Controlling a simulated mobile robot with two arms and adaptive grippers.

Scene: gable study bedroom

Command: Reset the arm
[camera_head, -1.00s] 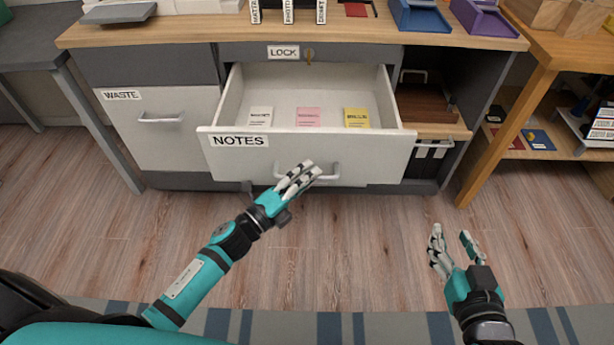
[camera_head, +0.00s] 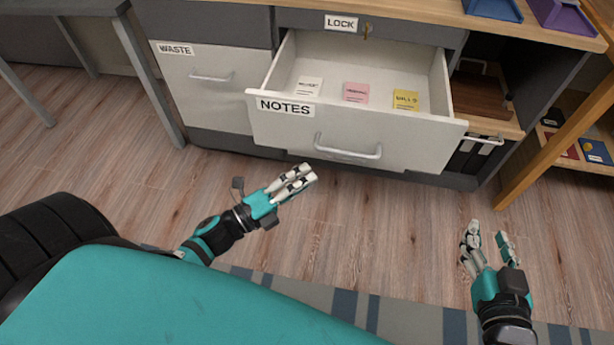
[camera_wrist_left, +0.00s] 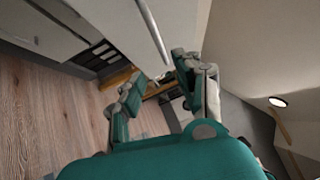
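My left gripper (camera_head: 295,181) is empty, in front of and below the open NOTES drawer (camera_head: 390,138), apart from the drawer's handle (camera_head: 347,150) in the head view. In the left wrist view its fingers (camera_wrist_left: 160,72) are spread apart with nothing between them, and a bar like the handle (camera_wrist_left: 153,32) shows above them. My right gripper (camera_head: 488,232) is open and empty over the floor at the lower right. The drawer holds a white note pad (camera_head: 308,86), a pink one (camera_head: 356,92) and a yellow one (camera_head: 405,100).
The WASTE cabinet front (camera_head: 212,92) is shut, left of the drawer. An open shelf compartment (camera_head: 480,95) is right of it. A wooden table leg (camera_head: 545,150) stands at the right. The wood floor (camera_head: 390,215) between my grippers is clear.

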